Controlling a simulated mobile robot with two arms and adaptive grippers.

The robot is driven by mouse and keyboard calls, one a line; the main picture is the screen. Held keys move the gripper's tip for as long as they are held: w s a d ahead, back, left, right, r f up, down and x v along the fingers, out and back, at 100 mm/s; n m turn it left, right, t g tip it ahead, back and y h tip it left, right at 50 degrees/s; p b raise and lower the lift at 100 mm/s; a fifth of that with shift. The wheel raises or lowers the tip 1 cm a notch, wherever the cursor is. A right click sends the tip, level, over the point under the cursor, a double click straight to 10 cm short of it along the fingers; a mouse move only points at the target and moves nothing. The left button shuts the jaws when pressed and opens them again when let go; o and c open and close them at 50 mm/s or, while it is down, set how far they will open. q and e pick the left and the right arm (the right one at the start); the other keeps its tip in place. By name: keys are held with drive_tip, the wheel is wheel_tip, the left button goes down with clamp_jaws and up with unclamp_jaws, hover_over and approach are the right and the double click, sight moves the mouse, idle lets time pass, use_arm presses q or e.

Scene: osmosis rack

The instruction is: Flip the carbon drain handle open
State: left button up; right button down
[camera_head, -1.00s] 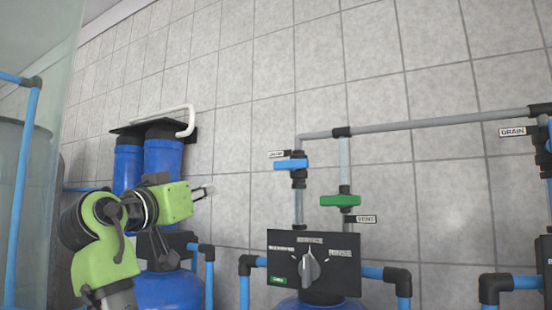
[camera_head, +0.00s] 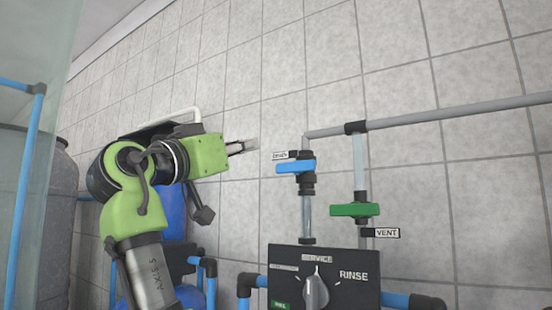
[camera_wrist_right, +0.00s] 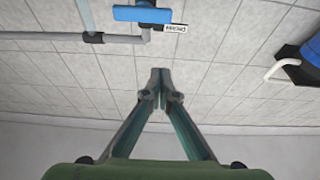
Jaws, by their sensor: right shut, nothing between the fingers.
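The blue drain handle (camera_head: 295,167) sits crosswise on its upright pipe, with a small DRAIN label (camera_head: 285,155) at its upper left. My right gripper (camera_head: 256,144) is shut and empty. It is up and to the left of the handle, apart from it, pointing right. My left gripper is not in view.
A green vent handle (camera_head: 355,210) sits on a second upright pipe to the right. A grey pipe (camera_head: 430,116) runs above it. A black panel (camera_head: 345,285) with a rotary knob (camera_head: 316,292) is below. Blue tanks stand behind my arm; a tiled wall (camera_head: 400,60) backs everything.

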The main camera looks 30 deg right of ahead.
wheel_tip(320, 180, up, 4)
drive_tip(key=f+p, duration=0.1)
drive_tip(key=p, duration=0.5)
hover_over(295, 167)
drive_tip(key=w+a, duration=0.3)
use_arm(q)
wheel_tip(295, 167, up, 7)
drive_tip(key=p, duration=0.1)
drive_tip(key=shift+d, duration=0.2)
use_arm(e)
wheel_tip(295, 167, down, 4)
drive_tip(key=shift+s+a+r, duration=0.1)
drive_tip(key=shift+a, duration=0.05)
